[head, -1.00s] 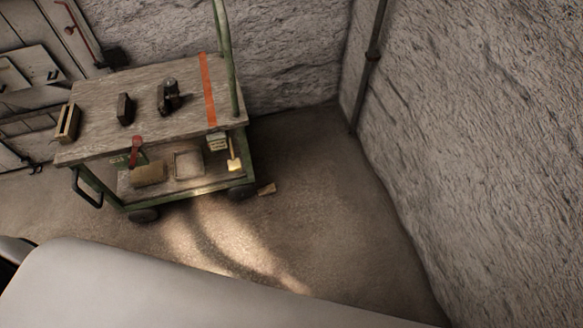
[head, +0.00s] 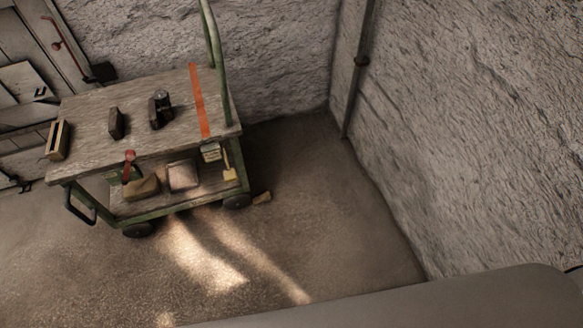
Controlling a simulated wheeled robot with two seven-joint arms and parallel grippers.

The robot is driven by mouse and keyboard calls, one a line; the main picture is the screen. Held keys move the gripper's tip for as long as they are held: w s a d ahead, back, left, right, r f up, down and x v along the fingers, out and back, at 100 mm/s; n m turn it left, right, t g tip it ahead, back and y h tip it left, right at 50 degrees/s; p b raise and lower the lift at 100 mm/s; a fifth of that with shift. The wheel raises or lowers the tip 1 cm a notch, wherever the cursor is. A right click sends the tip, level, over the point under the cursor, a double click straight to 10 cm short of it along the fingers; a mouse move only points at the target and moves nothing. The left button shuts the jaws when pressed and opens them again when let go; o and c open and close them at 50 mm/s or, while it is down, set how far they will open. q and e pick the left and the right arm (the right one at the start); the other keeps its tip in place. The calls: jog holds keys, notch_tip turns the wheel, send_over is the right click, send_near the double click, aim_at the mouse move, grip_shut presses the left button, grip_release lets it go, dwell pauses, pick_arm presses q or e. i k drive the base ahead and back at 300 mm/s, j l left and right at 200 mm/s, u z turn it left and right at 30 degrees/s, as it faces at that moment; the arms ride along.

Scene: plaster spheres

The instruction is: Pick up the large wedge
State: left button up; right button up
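A wooden-topped cart (head: 85,106) with a green frame stands against the back wall. On its top are a dark upright block (head: 116,123), a second dark block (head: 155,113) beside a dark cylindrical piece (head: 163,100), and a tan block with a dark slot (head: 57,140) at the left edge. I cannot tell which of these is the large wedge. Neither of my grippers is in view.
The lower shelf holds a tan block (head: 143,188) and a pale square tray (head: 183,175). A red-handled tool (head: 129,160) and a yellow brush-like item (head: 229,174) hang at the cart's front edge. The floor (head: 320,215) right of the cart is clear up to the rough wall (head: 480,130).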

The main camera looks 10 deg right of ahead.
aim_at(265, 198)
jog(key=z, duration=4.6)
jog(key=u, duration=4.5)
jog(key=i+l+u, duration=0.3)
jog(key=i+l, duration=0.2)
jog(key=i+l+u, duration=0.15)
jog(key=l, duration=0.2)
jog(key=i+l+u, duration=0.15)
jog(key=i+l, duration=0.15)
jog(key=i+l+u, duration=0.15)
jog(key=l, duration=0.25)
jog(key=i+l+u, duration=0.15)
jog(key=l, duration=0.2)
jog(key=i+l+u, duration=0.15)
jog(key=l, duration=0.25)
jog(key=i, duration=0.05)
